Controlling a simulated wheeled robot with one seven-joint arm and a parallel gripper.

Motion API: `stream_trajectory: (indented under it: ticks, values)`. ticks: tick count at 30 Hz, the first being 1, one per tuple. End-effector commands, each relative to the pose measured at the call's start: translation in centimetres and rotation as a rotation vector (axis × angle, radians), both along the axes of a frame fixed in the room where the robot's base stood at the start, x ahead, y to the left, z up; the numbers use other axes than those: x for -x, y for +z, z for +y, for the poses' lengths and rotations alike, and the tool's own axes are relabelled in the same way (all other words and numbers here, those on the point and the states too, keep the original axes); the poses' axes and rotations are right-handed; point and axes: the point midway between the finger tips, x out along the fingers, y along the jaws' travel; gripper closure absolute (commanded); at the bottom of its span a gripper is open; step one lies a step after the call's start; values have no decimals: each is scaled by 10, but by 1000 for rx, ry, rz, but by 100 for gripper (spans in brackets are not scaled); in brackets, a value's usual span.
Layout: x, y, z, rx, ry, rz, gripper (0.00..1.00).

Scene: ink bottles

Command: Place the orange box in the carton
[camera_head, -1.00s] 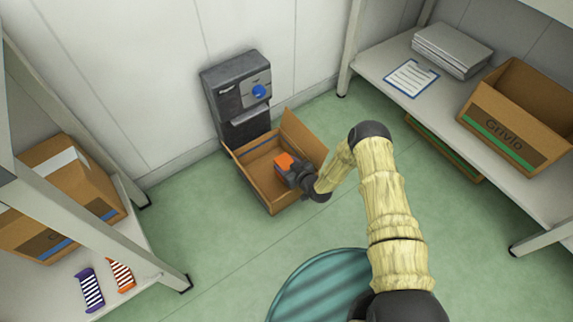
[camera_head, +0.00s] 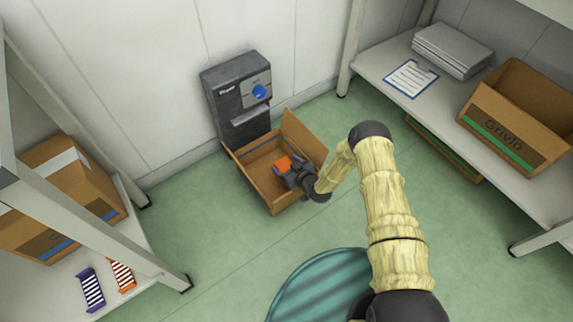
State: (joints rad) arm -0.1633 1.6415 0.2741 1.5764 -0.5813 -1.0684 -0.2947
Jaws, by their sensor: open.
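The orange box (camera_head: 283,164) is a small orange block inside the open brown carton (camera_head: 262,191), which stands on the floor against the back wall. My gripper (camera_head: 290,172) reaches into the carton from the right. Its dark fingers are open right at the box, and they hide part of it. Whether the box touches the carton's floor is hard to tell from this view.
A dark dispenser (camera_head: 240,97) with a blue knob stands behind the carton. A shelf (camera_head: 440,112) on the right holds another open carton (camera_head: 515,115), papers and a clipboard (camera_head: 411,78). A left shelf holds a closed box (camera_head: 62,195) and striped items (camera_head: 91,289).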

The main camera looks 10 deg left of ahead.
Motion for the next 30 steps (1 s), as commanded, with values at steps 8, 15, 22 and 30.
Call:
stream_trajectory:
  ticks: [8,15,22,30]
  values:
    - [31,28,-38,-2,-2,2,24]
    - [59,44,-70,-3,-2,1,24]
    - [70,49,-83,-4,-1,-3,24]
    - [70,49,-83,-4,-1,-4,24]
